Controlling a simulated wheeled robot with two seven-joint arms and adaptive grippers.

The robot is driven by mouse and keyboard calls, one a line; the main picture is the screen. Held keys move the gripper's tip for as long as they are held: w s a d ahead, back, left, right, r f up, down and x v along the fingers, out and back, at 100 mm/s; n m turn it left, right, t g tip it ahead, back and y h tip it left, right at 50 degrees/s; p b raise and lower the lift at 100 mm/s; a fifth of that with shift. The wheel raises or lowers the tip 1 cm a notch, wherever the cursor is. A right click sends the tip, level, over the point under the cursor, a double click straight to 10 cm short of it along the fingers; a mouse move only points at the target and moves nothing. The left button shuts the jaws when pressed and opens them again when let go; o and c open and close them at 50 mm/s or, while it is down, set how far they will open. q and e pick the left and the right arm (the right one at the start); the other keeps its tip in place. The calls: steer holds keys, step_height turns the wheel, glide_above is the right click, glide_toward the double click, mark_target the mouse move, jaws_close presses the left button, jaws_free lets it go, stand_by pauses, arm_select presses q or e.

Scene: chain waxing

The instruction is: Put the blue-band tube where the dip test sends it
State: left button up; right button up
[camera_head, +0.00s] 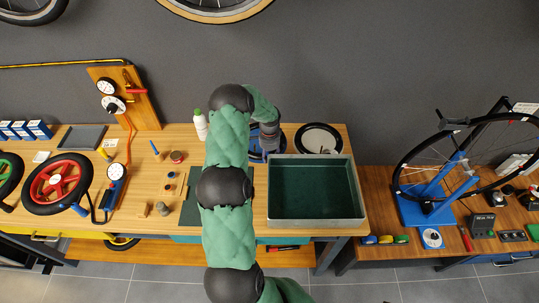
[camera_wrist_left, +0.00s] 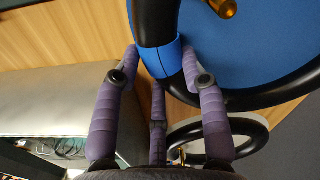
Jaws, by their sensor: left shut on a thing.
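My left gripper (camera_wrist_left: 165,75) is shut on the blue-band tube (camera_wrist_left: 165,25), at its blue band (camera_wrist_left: 160,58). The tube is a thick black ring with a brass valve (camera_wrist_left: 222,7). In the head view my left gripper (camera_head: 269,150) is over the back of the bench, and my arm hides much of what lies under it. A blue round surface (camera_wrist_left: 250,50) fills the inside of the tube in the left wrist view. Part of a blue thing (camera_head: 256,142) shows beside the gripper in the head view. I cannot tell whether the tube touches it. No bubbles can be made out.
A grey-rimmed bin with a green floor (camera_head: 314,222) stands in front of the gripper. Another black ring (camera_head: 338,140) lies on a pale round thing to the right. A white bottle (camera_head: 200,127) stands behind my arm. A wheel with a red hub (camera_head: 57,184) is at left.

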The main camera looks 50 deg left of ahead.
arm_select(q)
steer(key=o, duration=1.3)
steer(key=shift+f, duration=0.1)
step_height(320, 180, up, 12)
steer(key=shift+r, duration=0.1)
